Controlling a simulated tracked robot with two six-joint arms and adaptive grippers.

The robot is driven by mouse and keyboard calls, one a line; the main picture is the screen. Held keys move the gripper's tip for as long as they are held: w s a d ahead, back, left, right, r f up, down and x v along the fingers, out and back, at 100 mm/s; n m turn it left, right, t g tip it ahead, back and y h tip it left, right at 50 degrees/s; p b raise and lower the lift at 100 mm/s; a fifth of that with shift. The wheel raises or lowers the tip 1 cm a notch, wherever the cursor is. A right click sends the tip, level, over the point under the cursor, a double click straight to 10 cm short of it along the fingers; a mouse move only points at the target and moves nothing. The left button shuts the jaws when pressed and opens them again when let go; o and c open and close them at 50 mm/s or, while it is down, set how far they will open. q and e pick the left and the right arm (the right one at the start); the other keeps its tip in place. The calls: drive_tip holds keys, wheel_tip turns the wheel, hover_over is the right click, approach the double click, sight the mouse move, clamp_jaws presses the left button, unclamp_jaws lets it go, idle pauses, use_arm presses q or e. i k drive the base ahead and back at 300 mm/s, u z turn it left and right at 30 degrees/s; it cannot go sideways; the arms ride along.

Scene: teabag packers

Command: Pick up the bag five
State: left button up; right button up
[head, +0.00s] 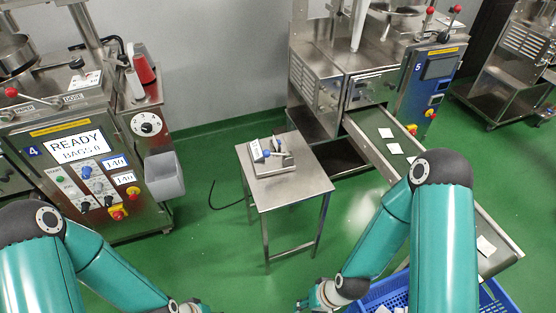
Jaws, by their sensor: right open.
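Small white bags lie on the grey conveyor (368,124) of the machine marked 5 (425,75). Two bags, an upper one (386,133) and a lower one (396,148), lie near its outlet, and another bag (486,246) lies near its lower end. I see no number on any bag. My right gripper (322,299) is open at the bottom edge, left of the blue crate and away from the belt bags. My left gripper (190,307) is mostly cut off by the bottom edge; its fingers are hidden.
A blue crate (372,300) stands below the conveyor, partly behind my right arm. A small steel table (295,190) bears a device with a blue part (262,151). Machine 4 (85,160) stands at the left, its screen reading READY. Green floor is free around the table.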

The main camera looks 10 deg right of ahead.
sight(276, 144)
drive_tip(key=u, duration=0.45)
drive_tip(key=k, duration=0.2)
drive_tip(key=u, duration=1.1)
drive_tip(key=i, duration=1.5)
drive_tip(key=z, duration=4.3)
drive_tip(key=k, duration=0.15)
drive_tip(key=u, duration=2.25)
drive_tip(key=i, duration=1)
drive_tip(key=u, duration=0.1)
